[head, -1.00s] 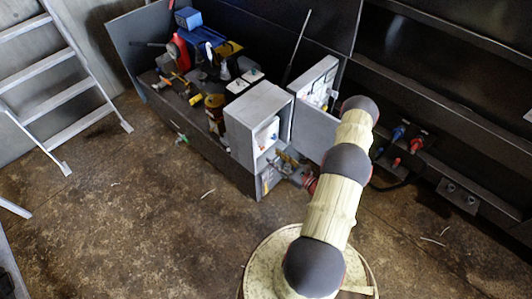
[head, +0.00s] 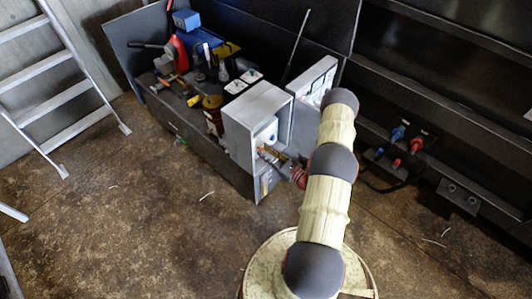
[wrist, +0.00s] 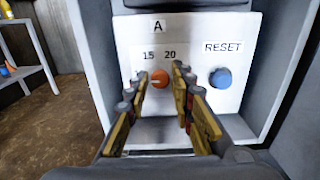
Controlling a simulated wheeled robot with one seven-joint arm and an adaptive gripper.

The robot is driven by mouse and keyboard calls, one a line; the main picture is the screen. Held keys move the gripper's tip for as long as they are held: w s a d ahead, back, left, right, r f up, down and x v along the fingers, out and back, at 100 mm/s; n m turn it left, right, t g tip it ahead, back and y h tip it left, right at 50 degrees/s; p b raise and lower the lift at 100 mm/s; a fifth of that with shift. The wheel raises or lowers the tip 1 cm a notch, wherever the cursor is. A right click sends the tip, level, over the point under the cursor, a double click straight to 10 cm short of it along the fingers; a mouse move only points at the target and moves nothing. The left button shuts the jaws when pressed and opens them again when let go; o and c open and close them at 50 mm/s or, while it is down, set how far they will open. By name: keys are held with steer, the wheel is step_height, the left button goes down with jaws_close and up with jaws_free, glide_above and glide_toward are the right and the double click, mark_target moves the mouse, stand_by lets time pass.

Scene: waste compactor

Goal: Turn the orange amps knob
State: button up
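The orange amps knob (wrist: 160,78) is on a white panel (wrist: 188,50) inside an open grey box, below the marks A, 15 and 20. My gripper (wrist: 163,82) is open in the wrist view, with one finger on each side of the knob in the picture. Whether the fingers touch the knob I cannot tell. In the head view my gripper (head: 268,155) is at the front of the open grey box (head: 255,115), and the knob is not discernible there.
A blue RESET button (wrist: 220,78) is right of the knob. The open box door (head: 312,105) stands close to my arm. A bench with tools and a red can (head: 178,52) is at the left. The floor in front is clear.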

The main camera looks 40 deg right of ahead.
jaws_close()
steer(key=shift+m, duration=0.3)
steer(key=m+p, duration=0.1)
steer(key=m, duration=1)
steer(key=shift+d+p, duration=0.1)
steer(key=shift+p, duration=0.3)
stand_by(0.3)
steer(key=shift+o, duration=2)
jaws_free()
